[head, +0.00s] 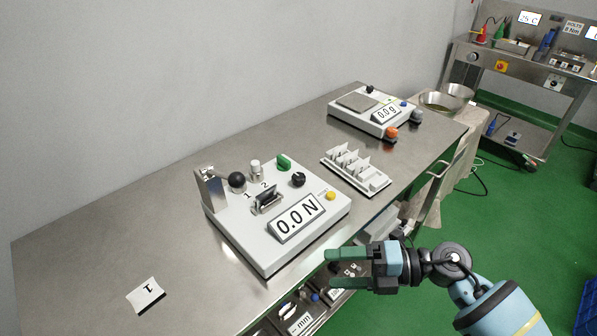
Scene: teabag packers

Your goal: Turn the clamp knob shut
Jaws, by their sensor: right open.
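A white tester with a "0.0 N" display (297,218) stands on the steel bench. On its top are a black round knob (298,180), a green knob (284,162), a silver post (255,169) and a black ball (237,179) on a lever. My right gripper (333,269) is open and empty, off the bench's front edge, right of and nearer than the tester. My left gripper is out of view.
A white rack with upright pieces (356,171) and a scale reading "0.0 g" (371,111) stand farther along the bench. A card marked 1 (146,295) lies at front left.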

